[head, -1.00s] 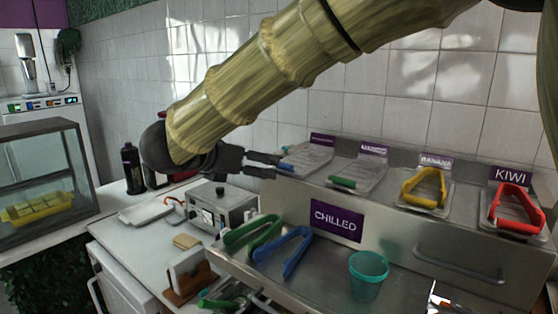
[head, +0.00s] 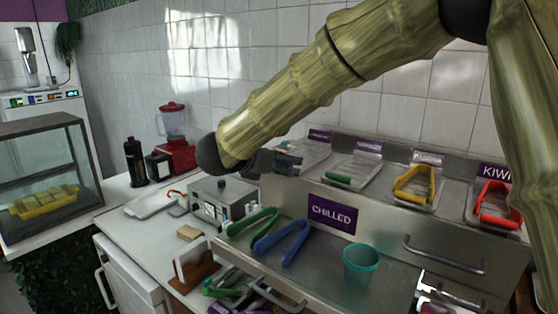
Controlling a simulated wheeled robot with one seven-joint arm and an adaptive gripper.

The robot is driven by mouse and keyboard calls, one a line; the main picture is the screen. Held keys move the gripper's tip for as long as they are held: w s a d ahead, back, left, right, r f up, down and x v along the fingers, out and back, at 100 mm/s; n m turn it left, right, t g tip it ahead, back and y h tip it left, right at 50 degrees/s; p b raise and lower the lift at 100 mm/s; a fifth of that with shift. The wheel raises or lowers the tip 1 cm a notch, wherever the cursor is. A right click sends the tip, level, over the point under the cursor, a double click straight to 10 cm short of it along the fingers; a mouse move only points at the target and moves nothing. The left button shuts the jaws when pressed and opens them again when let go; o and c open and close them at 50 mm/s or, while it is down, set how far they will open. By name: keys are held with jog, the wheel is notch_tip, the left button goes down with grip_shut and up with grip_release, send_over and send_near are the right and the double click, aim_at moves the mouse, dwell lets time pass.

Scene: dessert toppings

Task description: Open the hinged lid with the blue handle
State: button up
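The leftmost hinged lid (head: 312,154) lies flat on top of the steel chilled unit. A small bit of its blue handle (head: 283,146) shows at the left; the rest is hidden by my gripper. My gripper (head: 298,160) is at this lid's front left edge, its fingers pointing right at the handle. The fingers look dark and foreshortened, so I cannot tell whether they are apart or whether they touch the handle.
To the right lie lids with a green handle (head: 338,177), a yellow handle (head: 415,184) and a red handle (head: 497,204). Green tongs (head: 252,222), blue tongs (head: 283,243) and a teal cup (head: 361,268) stand on the lower steel shelf. A red blender (head: 174,140) stands behind left.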

jog(key=shift+w+f, duration=0.2)
jog(key=shift+w, duration=0.05)
jog(key=shift+s+r, duration=0.2)
jog(key=shift+s, duration=0.1)
jog(key=c, duration=0.5)
jog(key=shift+w, duration=0.1)
jog(key=c, duration=1)
